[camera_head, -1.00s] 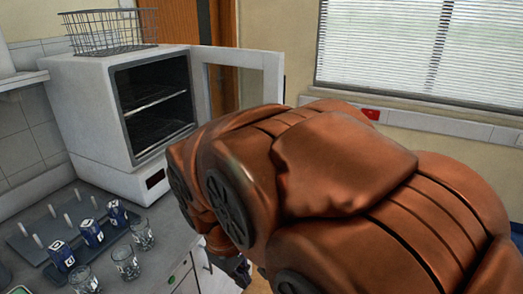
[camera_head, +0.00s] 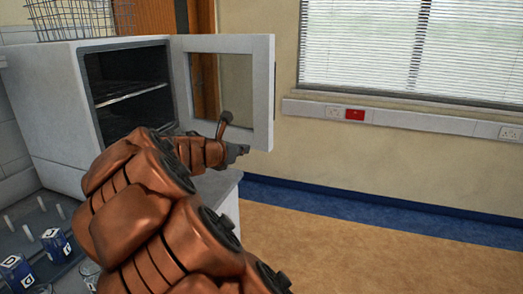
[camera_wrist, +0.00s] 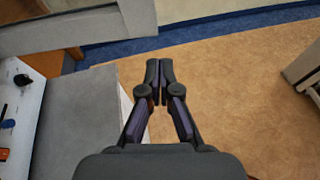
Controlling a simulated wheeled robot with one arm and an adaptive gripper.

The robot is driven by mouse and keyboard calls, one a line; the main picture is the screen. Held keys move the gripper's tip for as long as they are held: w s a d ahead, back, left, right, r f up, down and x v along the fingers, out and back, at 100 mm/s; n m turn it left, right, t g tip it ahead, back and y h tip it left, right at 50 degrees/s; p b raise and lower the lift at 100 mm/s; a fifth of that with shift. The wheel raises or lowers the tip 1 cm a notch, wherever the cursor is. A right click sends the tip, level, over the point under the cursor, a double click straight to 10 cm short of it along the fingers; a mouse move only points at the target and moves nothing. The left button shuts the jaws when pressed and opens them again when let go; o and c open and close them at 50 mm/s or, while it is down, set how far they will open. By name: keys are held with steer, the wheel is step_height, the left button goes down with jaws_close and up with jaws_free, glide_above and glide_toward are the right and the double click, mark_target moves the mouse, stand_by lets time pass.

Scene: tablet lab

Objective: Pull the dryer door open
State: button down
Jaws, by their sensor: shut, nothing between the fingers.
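The dryer is a white box (camera_head: 48,115) at the left in the head view, with a dark, open chamber (camera_head: 128,90) and wire shelves. Its door (camera_head: 262,95), a white frame around a window, stands swung wide open to the right. My gripper (camera_head: 238,151) is at the door's lower edge in that view, overlapping it; whether they touch I cannot tell. In the wrist view my gripper (camera_wrist: 160,68) is shut and empty, pointing out over the floor. A pale bar at the upper left there (camera_wrist: 75,32) looks like the door's lower frame. My arm hides the chamber's lower part.
The grey counter (camera_wrist: 70,115) lies left of my gripper in the wrist view. Blue labelled boxes (camera_head: 55,243) and a pegged rack stand on it at the left. A wire basket (camera_head: 85,18) sits on the dryer. Tan floor (camera_head: 370,245) is clear at the right.

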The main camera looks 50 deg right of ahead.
steer(key=w, duration=0.1)
steer(key=p, duration=0.2)
glide_toward(267, 141)
steer(key=shift+n, duration=0.4)
steer(key=x, duration=0.5)
steer(key=shift+a+f, duration=0.1)
steer(key=shift+f, duration=0.2)
steer(key=shift+w+d, duration=0.15)
steer(key=shift+d, duration=0.8)
